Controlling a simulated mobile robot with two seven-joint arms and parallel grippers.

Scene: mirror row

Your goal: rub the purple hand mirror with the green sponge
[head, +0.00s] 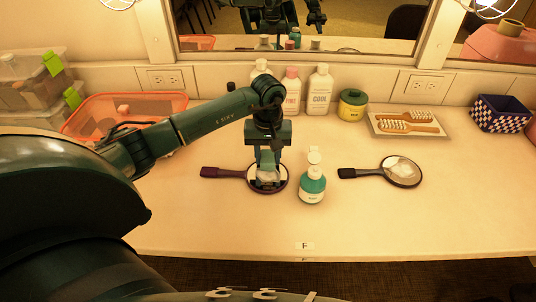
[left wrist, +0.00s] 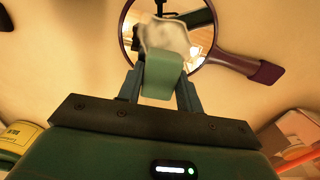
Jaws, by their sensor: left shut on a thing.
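The purple hand mirror (head: 284,184) lies flat on the counter, its dark purple handle (head: 222,172) pointing left. It also shows in the left wrist view (left wrist: 123,30). My left gripper (head: 267,162) points down over its glass. In the left wrist view the gripper (left wrist: 160,85) is shut on the green sponge (left wrist: 162,76), which is between its fingers. A whitish smudge (left wrist: 168,36) shows on the glass just beyond the sponge. Whether the sponge touches the glass I cannot tell. My right gripper is not seen directly.
A black hand mirror (head: 401,171) with a whitish smear lies farther right. Bottles (head: 320,92), a yellow jar (head: 352,105), a brush tray (head: 410,123) and an orange basket (head: 88,118) stand behind. The front counter is clear.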

